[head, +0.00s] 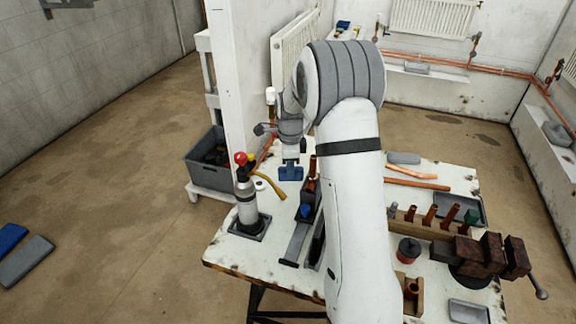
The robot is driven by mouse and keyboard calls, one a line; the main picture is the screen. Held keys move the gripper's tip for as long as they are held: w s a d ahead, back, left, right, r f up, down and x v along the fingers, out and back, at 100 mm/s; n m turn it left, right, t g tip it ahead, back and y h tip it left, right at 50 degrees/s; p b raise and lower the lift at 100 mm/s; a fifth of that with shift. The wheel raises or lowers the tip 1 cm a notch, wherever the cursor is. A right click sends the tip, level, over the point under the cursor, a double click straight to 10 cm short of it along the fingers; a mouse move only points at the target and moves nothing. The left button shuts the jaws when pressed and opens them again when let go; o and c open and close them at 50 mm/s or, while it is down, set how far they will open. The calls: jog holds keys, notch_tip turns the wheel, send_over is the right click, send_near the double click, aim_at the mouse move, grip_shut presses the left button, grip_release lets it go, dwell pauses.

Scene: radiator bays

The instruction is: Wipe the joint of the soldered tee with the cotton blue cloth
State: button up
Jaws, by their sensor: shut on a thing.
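My gripper (290,160) points down over the left part of the bench (232,252), behind the gas torch. It is shut on a small folded blue cloth (291,174), which hangs just below its fingers, apparently above the bench top. My own arm hides much of the middle of the bench. I cannot tell which copper piece is the soldered tee. Several upright copper pieces (430,214) stand in a wooden rack at the right, and another copper piece (411,290) sits in a wooden block at the front.
The gas torch (245,195) stands upright left of the gripper. A white post (232,80) rises behind it. A rusty vise (480,258) is at the right. Copper pipes (415,183) lie at the back. The left floor is mostly clear.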

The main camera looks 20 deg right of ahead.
jog(key=shift+s+d, duration=0.2)
jog(key=shift+d, duration=0.55)
dwell(0.7)
jog(key=shift+s, duration=0.15)
jog(key=shift+s+a, duration=0.1)
jog(key=shift+s, duration=0.1)
dwell(0.7)
jog(key=shift+w, duration=0.15)
jog(key=shift+w+d, duration=0.25)
jog(key=shift+w, duration=0.3)
jog(key=shift+s, duration=0.15)
jog(key=shift+s+a+b, duration=0.2)
jog(key=shift+s+b, duration=0.15)
jog(key=shift+s, duration=0.2)
dwell(0.8)
